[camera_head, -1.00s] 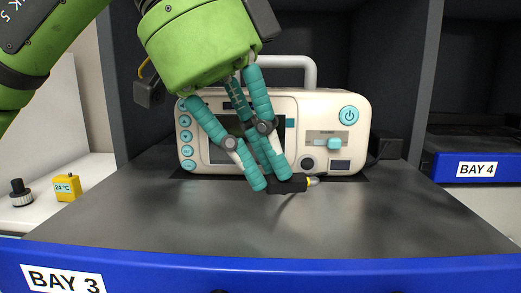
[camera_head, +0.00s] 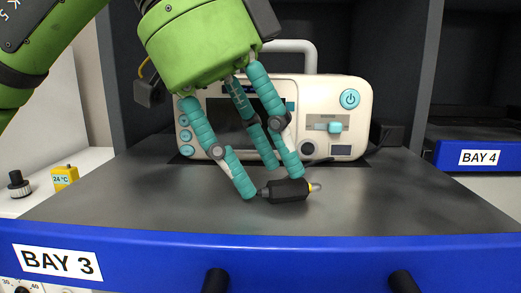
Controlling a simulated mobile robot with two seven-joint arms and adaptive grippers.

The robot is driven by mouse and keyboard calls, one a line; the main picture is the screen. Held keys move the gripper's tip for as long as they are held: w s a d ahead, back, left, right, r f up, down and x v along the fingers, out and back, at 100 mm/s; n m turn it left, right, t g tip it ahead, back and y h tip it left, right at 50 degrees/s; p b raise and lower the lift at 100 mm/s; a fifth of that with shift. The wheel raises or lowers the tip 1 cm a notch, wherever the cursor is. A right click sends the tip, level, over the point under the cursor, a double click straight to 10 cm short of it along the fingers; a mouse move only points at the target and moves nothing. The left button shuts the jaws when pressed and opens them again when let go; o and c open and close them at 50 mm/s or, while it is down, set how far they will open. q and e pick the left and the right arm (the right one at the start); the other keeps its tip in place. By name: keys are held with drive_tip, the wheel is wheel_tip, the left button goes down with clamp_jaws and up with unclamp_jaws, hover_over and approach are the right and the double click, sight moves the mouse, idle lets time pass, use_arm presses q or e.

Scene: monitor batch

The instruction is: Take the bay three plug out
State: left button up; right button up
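The bay three monitor (camera_head: 345,118) is a cream unit with a dark screen and teal buttons, standing on the BAY 3 shelf (camera_head: 140,210). A black plug (camera_head: 288,191) with a yellow ring and metal tip lies on the shelf in front of it, clear of the monitor, tip pointing right. A dark round socket (camera_head: 308,149) on the monitor's front looks empty. My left gripper (camera_head: 268,182) has its teal fingers spread, one left of the plug and others above or behind it. I cannot tell whether a finger still touches the plug. My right gripper is not in view.
A blue shelf edge with two dark handles (camera_head: 215,280) runs across the front. Dark bay walls stand on both sides. A yellow 24 °C block (camera_head: 65,178) and a black knob-like item (camera_head: 18,185) sit at the left. BAY 4 (camera_head: 480,158) is at the right.

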use_arm(q)
drive_tip(key=v, duration=0.7)
drive_tip(key=shift+r, duration=0.25)
drive_tip(key=shift+a, duration=0.1)
